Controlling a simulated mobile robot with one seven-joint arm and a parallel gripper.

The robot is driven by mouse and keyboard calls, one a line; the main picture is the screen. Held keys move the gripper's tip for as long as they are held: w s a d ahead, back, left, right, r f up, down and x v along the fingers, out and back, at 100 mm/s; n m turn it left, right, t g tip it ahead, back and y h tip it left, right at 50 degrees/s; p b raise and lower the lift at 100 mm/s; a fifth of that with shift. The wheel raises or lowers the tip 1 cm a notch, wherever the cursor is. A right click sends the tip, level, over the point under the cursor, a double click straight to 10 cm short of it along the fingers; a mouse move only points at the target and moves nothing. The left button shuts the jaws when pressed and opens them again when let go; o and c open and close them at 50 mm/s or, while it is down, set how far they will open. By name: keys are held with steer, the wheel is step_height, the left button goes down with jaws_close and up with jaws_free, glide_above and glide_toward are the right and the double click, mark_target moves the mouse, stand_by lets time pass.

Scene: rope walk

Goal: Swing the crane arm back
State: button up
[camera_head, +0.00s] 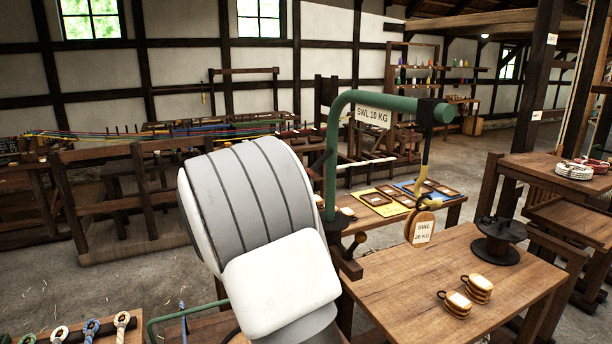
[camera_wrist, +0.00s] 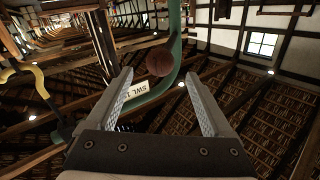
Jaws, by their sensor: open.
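The green crane arm (camera_head: 385,98) rises from a post, bends over and reaches right above a wooden table in the head view. It bears a white "SWL 10 KG" plate (camera_head: 373,115). A wooden pulley block (camera_head: 422,228) marked "SWL 20 KG" hangs from its yellow-and-dark hook (camera_head: 425,160). In the wrist view the green crane arm (camera_wrist: 174,50) curves beyond my fingers. A round brown knob (camera_wrist: 160,62) shows between the fingertips of my gripper (camera_wrist: 159,76), which is open. I cannot tell whether they touch it. My white arm hides my gripper in the head view.
The wooden table (camera_head: 395,285) holds a dark spool (camera_head: 498,240) and two small wooden blocks (camera_head: 467,293). A low table with framed pieces on yellow and blue sheets (camera_head: 375,205) stands behind.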

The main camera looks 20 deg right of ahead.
steer(key=x, duration=0.7)
steer(key=shift+w+d+p, duration=0.1)
steer(key=shift+d+p, duration=0.05)
steer(key=shift+p, duration=0.2)
jaws_close()
